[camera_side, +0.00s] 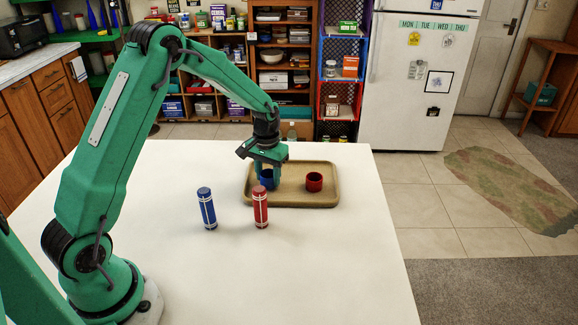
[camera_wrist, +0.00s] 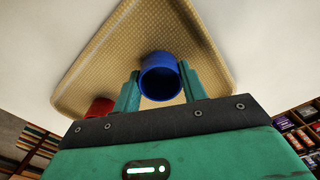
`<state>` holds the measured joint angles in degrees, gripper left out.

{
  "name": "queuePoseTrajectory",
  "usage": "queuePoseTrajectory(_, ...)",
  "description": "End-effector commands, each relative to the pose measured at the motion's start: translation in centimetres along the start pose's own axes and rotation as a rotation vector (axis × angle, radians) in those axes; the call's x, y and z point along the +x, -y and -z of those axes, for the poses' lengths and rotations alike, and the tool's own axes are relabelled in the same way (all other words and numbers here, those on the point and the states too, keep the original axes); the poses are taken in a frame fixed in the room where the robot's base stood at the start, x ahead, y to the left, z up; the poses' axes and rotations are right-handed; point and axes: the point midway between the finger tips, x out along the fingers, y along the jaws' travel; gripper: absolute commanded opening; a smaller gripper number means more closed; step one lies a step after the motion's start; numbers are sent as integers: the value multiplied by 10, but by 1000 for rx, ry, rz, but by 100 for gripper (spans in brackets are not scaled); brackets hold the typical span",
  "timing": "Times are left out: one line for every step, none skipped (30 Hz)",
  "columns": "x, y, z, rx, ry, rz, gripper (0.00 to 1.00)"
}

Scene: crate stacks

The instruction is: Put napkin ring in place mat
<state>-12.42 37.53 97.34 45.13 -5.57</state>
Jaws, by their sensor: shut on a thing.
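My gripper (camera_side: 267,174) is shut on a blue napkin ring (camera_side: 267,181), over the left part of the tan tray (camera_side: 310,203). In the wrist view the blue ring (camera_wrist: 160,80) sits between the two green fingers, its open end facing the camera. I cannot tell whether it touches the tray or hangs just above it. A red ring (camera_side: 314,182) stands on the tray to the right. A blue roll with white bands (camera_side: 207,209) and a red roll with white bands (camera_side: 261,207) stand upright in front of the tray; either may be a rolled place mat.
The white table (camera_side: 310,270) is clear in front and to the right of the rolls. The red roll stands close to the tray's front edge. In the wrist view the red ring (camera_wrist: 99,107) shows at lower left. Shelves (camera_side: 285,60) and a fridge (camera_side: 415,85) stand beyond the table.

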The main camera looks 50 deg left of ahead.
Motion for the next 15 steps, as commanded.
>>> queuePoseTrajectory(3,0,0,0,0,0,19)
queuePoseTrajectory(4,0,0,0,0,0,19)
queuePoseTrajectory(5,0,0,0,-1,0,19)
queuePoseTrajectory(5,0,0,0,-1,0,19)
queuePoseTrajectory(5,0,0,0,-1,0,19)
queuePoseTrajectory(4,0,0,0,-1,0,19)
queuePoseTrajectory(4,0,0,0,-1,0,19)
queuePoseTrajectory(4,0,0,0,-1,0,19)
queuePoseTrajectory(4,0,0,0,-1,0,19)
queuePoseTrajectory(5,0,0,0,-1,0,19)
queuePoseTrajectory(5,0,0,0,-1,0,19)
queuePoseTrajectory(6,0,0,0,0,0,19)
queuePoseTrajectory(6,0,0,0,0,0,19)
queuePoseTrajectory(7,0,0,0,0,0,19)
queuePoseTrajectory(8,0,0,0,0,0,19)
